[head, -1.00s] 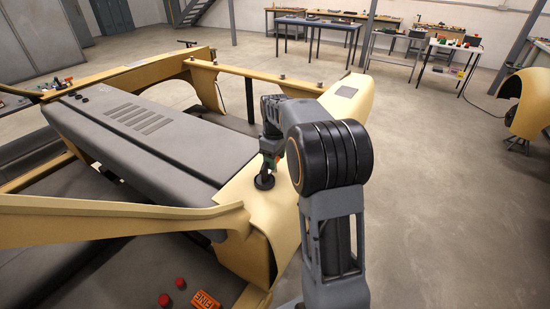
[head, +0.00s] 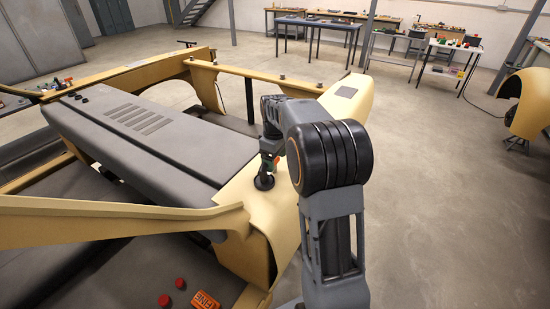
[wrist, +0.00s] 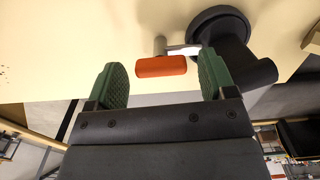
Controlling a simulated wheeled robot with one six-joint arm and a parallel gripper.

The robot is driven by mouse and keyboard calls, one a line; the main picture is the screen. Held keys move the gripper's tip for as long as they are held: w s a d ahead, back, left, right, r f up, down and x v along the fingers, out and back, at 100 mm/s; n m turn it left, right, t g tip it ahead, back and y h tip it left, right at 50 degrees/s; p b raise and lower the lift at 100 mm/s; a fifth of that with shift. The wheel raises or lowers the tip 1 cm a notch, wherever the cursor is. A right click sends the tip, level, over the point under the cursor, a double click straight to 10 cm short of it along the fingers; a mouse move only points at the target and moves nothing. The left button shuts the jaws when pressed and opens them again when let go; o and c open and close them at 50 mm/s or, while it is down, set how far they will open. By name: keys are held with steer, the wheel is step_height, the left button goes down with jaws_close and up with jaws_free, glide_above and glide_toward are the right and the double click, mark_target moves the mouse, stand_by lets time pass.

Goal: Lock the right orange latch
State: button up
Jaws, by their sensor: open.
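The orange latch handle (wrist: 161,67) shows in the wrist view, on a short pale stem beside a round black mount (wrist: 222,30). The mount is fixed on the yellow body panel. In the head view the black mount (head: 264,181) sits on the yellow panel, and my arm and gripper hide most of the handle. My gripper (wrist: 165,78) is open, its two green pads apart. The handle appears between the pad tips, nearer the left one, with no grip on it visible. The right pad overlaps the mount in view. My gripper (head: 269,163) is just above the mount in the head view.
A grey slatted cover (head: 140,120) lies left of my arm. A yellow bar (head: 110,222) crosses the lower left. Red caps (head: 165,299) and an orange block (head: 205,300) lie at the front. Workbenches (head: 318,32) stand far back.

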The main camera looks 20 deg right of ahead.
step_height(320, 180, up, 6)
steer(key=p, duration=0.4)
steer(key=shift+f, duration=0.15)
steer(key=shift+r+p, duration=0.5)
steer(key=shift+r, duration=0.65)
steer(key=shift+w+m, duration=0.15)
steer(key=shift+m, duration=0.35)
steer(key=s+a+f+m+t+b, duration=0.1)
steer(key=s+a, duration=0.4)
steer(key=s, duration=0.6)
steer(key=s+a+f+m+t+b, duration=0.1)
steer(key=s+a+m+t+b, duration=0.2)
steer(key=s, duration=0.8)
steer(key=a+m, duration=0.2)
steer(key=shift+f+m+t, duration=0.4)
